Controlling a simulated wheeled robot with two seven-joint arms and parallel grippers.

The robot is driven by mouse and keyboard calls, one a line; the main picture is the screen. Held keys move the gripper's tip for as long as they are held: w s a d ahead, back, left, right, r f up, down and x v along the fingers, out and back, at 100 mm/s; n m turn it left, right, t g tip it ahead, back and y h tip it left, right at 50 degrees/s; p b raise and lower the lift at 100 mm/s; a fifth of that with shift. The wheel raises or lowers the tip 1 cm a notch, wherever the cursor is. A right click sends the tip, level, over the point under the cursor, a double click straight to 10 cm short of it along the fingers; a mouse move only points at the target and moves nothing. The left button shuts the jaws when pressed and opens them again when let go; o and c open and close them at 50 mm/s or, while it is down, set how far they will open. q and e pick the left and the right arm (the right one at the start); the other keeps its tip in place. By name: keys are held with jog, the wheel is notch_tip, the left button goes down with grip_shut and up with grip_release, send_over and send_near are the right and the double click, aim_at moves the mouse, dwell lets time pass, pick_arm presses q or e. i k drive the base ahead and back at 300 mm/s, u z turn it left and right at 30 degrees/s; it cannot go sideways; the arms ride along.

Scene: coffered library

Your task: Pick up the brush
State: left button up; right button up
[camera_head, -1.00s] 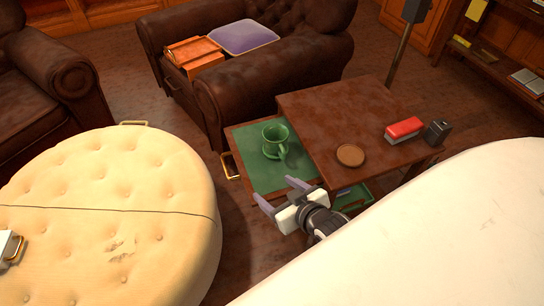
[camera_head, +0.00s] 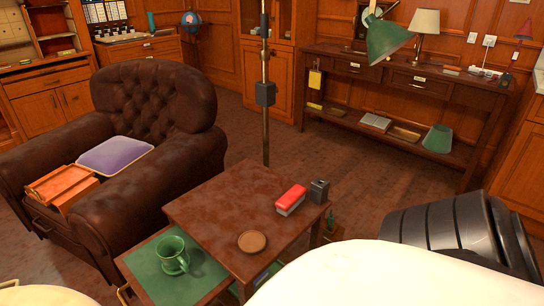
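No brush can be made out for certain. A red block-like item with a pale underside (camera_head: 290,199) lies on the small brown side table (camera_head: 215,205); I cannot tell whether it is a brush. A small black box-like item (camera_head: 319,190) stands right beside it. A round brown coaster (camera_head: 252,241) lies near the table's front edge. A green mug (camera_head: 172,255) stands on the green pull-out surface (camera_head: 150,278) left of the table.
A brown leather armchair (camera_head: 155,105) with a purple cushion (camera_head: 114,155) and orange box (camera_head: 62,186) stands at left. A lamp post (camera_head: 265,130) rises behind the table. A long console (camera_head: 400,85) lines the back wall. Floor between is open.

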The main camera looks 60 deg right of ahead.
aim_at(287, 204)
jog(key=u, duration=0.55)
jog(key=k, duration=0.7)
jog(key=z, duration=0.5)
